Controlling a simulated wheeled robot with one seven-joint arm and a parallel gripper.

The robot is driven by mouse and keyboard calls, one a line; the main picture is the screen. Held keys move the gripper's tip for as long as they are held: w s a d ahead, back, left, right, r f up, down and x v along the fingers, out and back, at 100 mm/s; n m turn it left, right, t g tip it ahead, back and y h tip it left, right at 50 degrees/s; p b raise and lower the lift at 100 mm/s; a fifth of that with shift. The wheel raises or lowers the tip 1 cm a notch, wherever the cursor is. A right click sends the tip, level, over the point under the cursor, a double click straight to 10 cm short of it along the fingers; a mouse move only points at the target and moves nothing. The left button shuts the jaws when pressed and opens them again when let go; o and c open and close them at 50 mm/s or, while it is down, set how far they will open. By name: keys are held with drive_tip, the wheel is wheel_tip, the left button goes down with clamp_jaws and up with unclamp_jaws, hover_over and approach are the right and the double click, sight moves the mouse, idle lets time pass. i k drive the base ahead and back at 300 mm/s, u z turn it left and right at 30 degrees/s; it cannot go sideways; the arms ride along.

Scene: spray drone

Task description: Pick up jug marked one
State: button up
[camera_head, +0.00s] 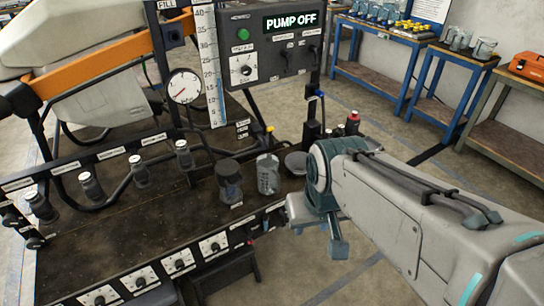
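No marking "one" is readable on any jug here. A clear, grey-toned jug-like container (268,177) stands on the dark bench (120,235), beside a dark cylindrical container (229,182). Two grey jugs, one at the left (460,41) and one at the right (484,49), stand on a blue-framed table at the upper right. My arm reaches in from the lower right. My gripper (336,240) hangs at its end, just right of the bench's right edge. Its fingers are mostly hidden by the wrist, and nothing is visibly held.
A panel (268,50) reading "PUMP OFF", a round gauge (183,86) and a tall scale stand behind the bench. Small bottles with a red cap (353,119) stand near my wrist. An orange case (527,67) lies at far right. Open floor separates bench and back tables.

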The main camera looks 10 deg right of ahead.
sight(267, 177)
drive_tip(key=k, duration=0.35)
drive_tip(key=u, duration=0.65)
drive_tip(key=i, duration=1.25)
drive_tip(key=z, duration=0.1)
